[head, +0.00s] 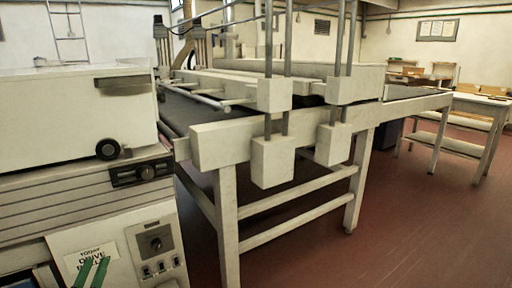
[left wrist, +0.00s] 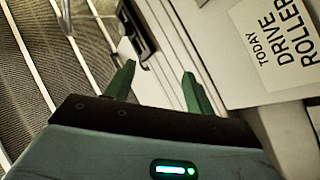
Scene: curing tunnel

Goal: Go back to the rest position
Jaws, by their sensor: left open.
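My left gripper (head: 92,272) shows at the bottom left of the head view as two green fingertips in front of a white sign. In the left wrist view its two green fingers (left wrist: 159,88) stand apart with nothing between them. Beyond them is the pale face of the machine cabinet (left wrist: 165,55). My right gripper is not in either view.
The machine cabinet (head: 60,215) with a sign (head: 92,258) reading "TODAY DRIVE ROLLER" stands close at left. A long conveyor frame (head: 225,140) on legs runs back to the right. A side table (head: 487,105) holds boxes. Red floor (head: 400,230) is clear at right.

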